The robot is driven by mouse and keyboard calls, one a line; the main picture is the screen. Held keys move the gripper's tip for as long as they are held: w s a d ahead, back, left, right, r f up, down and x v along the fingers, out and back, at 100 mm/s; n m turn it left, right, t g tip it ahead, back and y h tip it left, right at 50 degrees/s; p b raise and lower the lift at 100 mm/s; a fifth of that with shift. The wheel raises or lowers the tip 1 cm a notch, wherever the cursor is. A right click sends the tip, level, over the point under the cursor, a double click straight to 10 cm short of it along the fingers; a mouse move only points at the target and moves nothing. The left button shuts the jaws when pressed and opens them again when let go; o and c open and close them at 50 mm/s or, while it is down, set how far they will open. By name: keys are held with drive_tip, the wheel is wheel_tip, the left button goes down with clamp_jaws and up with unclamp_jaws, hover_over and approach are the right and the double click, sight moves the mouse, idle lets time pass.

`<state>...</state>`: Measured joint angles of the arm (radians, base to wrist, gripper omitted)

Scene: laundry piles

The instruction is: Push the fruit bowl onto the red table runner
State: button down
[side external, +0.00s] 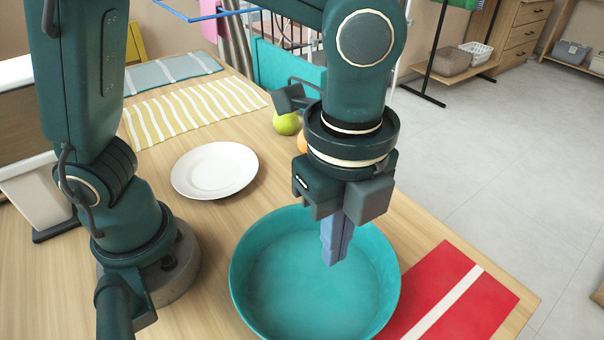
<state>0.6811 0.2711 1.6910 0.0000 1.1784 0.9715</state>
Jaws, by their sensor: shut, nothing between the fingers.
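The teal bowl (290,285) stands upright on the wooden table and looks empty inside. Its right rim borders or overlaps the left part of the red table runner (482,302) in this view; I cannot tell whether it touches the cloth. The runner has a white stripe and lies near the table's right edge. My gripper (333,262) points down with its fingers shut and empty. The fingertips appear over the bowl's inside, near its far right wall. I cannot tell whether they touch the bowl. My gripper hides part of the far rim.
A white plate (214,170) lies behind the bowl to the left. A green fruit (287,124) and an orange fruit (302,141), partly hidden by my arm, are farther back. A yellow striped cloth (190,112) and a grey-blue cloth (172,71) lie at the back. The table's right edge is close to the runner.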

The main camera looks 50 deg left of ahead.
approach(336, 318)
drive_tip(key=f, duration=0.1)
drive_tip(key=a+f, duration=0.1)
drive_tip(key=f, duration=0.1)
drive_tip(key=a+f, duration=0.1)
drive_tip(key=f, duration=0.1)
drive_tip(key=shift+a+f, duration=0.15)
drive_tip(key=shift+a, duration=0.05)
drive_tip(key=shift+d+f, duration=0.2)
drive_tip(key=shift+d, duration=1.85)
drive_tip(key=shift+s+d, duration=0.2)
drive_tip(key=shift+d, duration=1.6)
drive_tip(key=shift+s+d, duration=0.15)
drive_tip(key=shift+d, duration=1.6)
drive_tip(key=shift+s+d, duration=0.2)
drive_tip(key=shift+d, duration=1.6)
drive_tip(key=shift+a+r, duration=0.1)
drive_tip(key=shift+a, duration=0.05)
